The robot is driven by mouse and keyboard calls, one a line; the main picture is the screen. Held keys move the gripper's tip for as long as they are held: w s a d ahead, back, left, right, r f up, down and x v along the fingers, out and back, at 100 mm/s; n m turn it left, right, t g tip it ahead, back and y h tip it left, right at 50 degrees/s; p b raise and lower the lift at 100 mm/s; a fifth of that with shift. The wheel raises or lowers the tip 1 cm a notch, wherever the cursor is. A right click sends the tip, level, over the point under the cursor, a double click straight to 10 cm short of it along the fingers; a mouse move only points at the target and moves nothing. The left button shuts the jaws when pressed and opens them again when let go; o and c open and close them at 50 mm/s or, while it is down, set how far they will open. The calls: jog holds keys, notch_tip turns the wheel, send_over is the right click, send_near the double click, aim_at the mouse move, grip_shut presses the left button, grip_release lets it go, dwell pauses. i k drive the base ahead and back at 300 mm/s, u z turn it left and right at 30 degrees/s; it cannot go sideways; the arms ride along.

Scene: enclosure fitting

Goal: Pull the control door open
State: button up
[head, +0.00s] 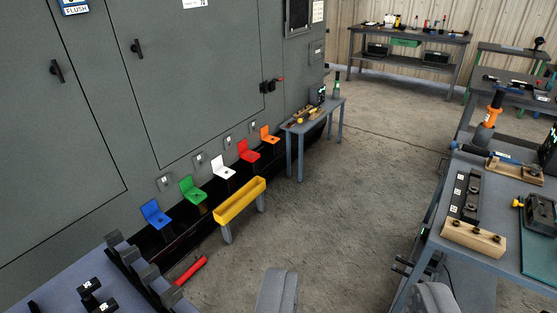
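A large grey enclosure fills the left of the head view. Two outlined door panels show on it: a left door (40,150) with a black handle (57,71), and a middle door (195,90) with a black handle (137,48). Both look shut. I cannot tell which panel is the control door. My gripper (355,290) shows as two grey fingers spread wide at the bottom edge. It is open, empty and apart from the enclosure.
Blue, green, white, red and orange brackets line the enclosure's base. A yellow trough (240,203) on legs and a small table (313,116) stand before it. A red cylinder (191,270) lies lower left. A workbench (500,215) stands right. The middle floor (350,200) is clear.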

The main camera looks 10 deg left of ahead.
aim_at(198, 77)
jog(key=i, duration=2.95)
jog(key=u, duration=0.9)
jog(key=i, duration=1)
jog(key=u, duration=1.2)
